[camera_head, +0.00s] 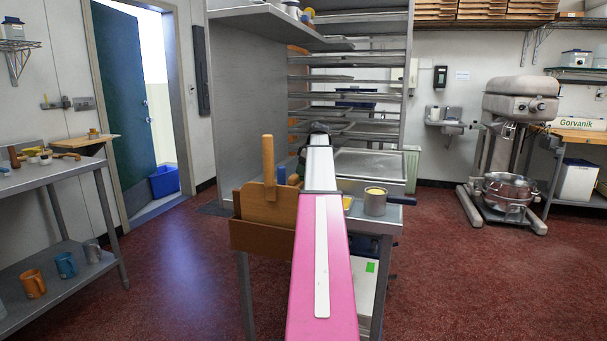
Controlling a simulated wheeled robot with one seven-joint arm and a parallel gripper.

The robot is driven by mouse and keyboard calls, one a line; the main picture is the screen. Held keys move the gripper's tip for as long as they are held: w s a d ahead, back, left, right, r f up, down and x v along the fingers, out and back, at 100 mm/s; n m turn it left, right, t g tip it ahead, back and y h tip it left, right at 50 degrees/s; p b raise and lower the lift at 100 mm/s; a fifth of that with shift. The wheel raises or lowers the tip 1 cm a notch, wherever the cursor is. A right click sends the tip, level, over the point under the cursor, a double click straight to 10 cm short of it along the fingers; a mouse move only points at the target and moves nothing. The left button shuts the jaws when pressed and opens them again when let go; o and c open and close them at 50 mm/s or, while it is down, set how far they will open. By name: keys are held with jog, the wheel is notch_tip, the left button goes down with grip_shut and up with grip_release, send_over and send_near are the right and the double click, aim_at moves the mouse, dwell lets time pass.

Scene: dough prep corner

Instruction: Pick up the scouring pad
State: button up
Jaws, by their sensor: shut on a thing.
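My pink and white arm reaches forward over a small metal table (398,226). Its far end is dark and small, and the gripper's fingers are hidden behind the arm links. I cannot make out a scouring pad. A small yellow thing (347,203) shows just right of the arm on the table, mostly covered; I cannot tell what it is. Whatever is between the fingers does not show.
A grey pot (375,203) with yellow contents stands right of the arm, its dark handle pointing right. A wooden board (268,208) stands at the table's left. A tray rack (400,95) rises behind. A side table (50,178) is at left. Red floor is open on both sides.

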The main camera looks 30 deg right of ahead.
notch_tip(320, 180, up, 10)
dwell(0.5)
jog(key=shift+o, duration=0.8)
jog(key=shift+c, duration=1.1)
jog(key=shift+s, duration=0.1)
